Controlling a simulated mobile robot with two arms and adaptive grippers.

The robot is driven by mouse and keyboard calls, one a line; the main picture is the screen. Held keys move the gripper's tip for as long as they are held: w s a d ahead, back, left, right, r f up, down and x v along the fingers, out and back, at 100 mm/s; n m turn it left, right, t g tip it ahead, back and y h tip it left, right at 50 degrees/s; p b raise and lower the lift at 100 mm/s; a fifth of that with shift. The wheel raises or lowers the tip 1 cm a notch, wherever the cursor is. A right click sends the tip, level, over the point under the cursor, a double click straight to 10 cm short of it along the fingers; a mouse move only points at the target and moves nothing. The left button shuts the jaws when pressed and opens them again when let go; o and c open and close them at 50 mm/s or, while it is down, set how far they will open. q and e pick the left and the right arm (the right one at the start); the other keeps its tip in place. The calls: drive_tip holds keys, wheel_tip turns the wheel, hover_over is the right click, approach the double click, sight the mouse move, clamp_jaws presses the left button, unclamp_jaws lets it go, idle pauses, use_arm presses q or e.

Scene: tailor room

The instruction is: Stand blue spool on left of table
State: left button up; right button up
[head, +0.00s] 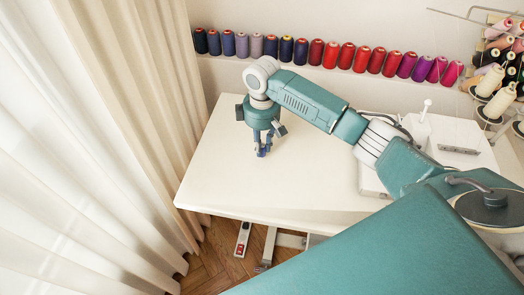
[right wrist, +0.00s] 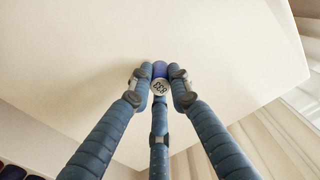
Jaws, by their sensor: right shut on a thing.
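The blue spool (right wrist: 160,70) is between the fingertips of my right gripper (right wrist: 158,84), seen end-on in the right wrist view with its pale marked end facing the camera. In the head view my right gripper (head: 263,146) points down over the left part of the white table (head: 310,185), shut on the spool. The fingers hide most of the spool there, and I cannot tell whether it touches the tabletop. My left gripper is not in view.
A row of spools (head: 316,52) from dark blue to pink lines the wall behind the table. A sewing machine (head: 423,112) stands at the right, with a thread rack (head: 492,85) beyond. Curtains (head: 130,90) hang left of the table. The tabletop around the gripper is clear.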

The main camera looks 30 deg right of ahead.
drive_tip(key=shift+f, duration=1.8)
drive_tip(key=o, duration=0.8)
drive_tip(key=shift+f, duration=0.1)
wheel_tip(320, 180, up, 12)
drive_tip(key=shift+r+b, duration=0.15)
drive_tip(key=shift+b, duration=0.4)
